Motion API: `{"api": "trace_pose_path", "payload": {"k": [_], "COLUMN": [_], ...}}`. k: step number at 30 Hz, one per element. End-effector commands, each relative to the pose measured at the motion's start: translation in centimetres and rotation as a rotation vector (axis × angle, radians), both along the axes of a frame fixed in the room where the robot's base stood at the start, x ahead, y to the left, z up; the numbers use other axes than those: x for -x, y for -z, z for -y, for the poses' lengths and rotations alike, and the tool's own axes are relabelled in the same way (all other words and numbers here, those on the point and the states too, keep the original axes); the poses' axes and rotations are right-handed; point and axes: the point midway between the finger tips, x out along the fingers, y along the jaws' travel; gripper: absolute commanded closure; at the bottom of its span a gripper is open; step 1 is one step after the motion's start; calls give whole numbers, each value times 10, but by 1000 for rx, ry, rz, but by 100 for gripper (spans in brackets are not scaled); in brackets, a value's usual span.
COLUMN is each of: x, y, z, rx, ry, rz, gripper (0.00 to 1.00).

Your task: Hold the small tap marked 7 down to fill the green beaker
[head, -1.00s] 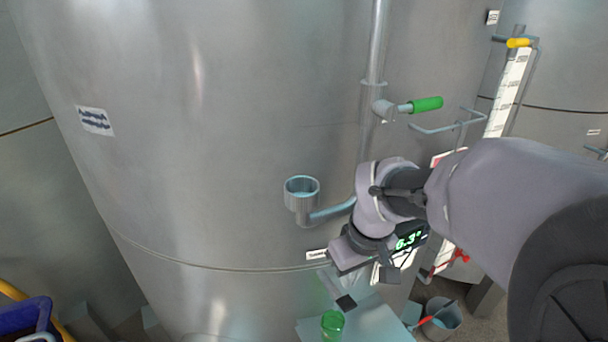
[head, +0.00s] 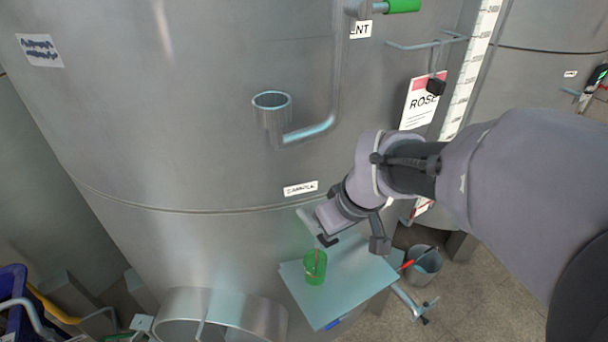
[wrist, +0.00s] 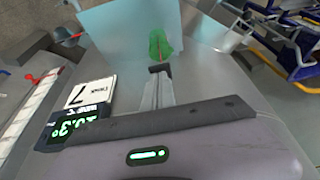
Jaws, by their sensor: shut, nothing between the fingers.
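The green beaker (head: 315,273) stands on a pale shelf (head: 352,284) against the big steel tank, below my gripper. A thin red stream runs down into it; its fill level is unclear. The beaker (wrist: 158,46) also shows beyond the fingertips in the wrist view. My gripper (head: 327,241) is shut and empty, tilted down just above the beaker. The small tap (head: 306,214) shows only as a grey piece beside the gripper; its lever is hidden. In the wrist view, a white plate marked 7 (wrist: 90,92) sits left of my gripper (wrist: 159,70).
A steel cup on a pipe (head: 272,112) juts from the tank above left. A bucket (head: 424,265) stands right of the shelf. A green-handled valve (head: 403,5) is at the top. A blue crate (head: 12,295) is at far left.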

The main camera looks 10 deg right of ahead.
Motion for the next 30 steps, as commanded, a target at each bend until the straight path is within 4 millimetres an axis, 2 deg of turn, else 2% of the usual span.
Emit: {"api": "trace_pose_path", "payload": {"k": [1, 4, 9, 13, 30], "x": [0, -2, 0, 0, 0], "y": [18, 19, 21, 13, 14], "z": [1, 0, 0, 0, 0], "rx": [-9, -30, -50, -50, -50], "ry": [3, 2, 0, 0, -1], "rz": [35, 103, 164, 159, 156], "gripper": [100, 100, 100, 100, 100]}}
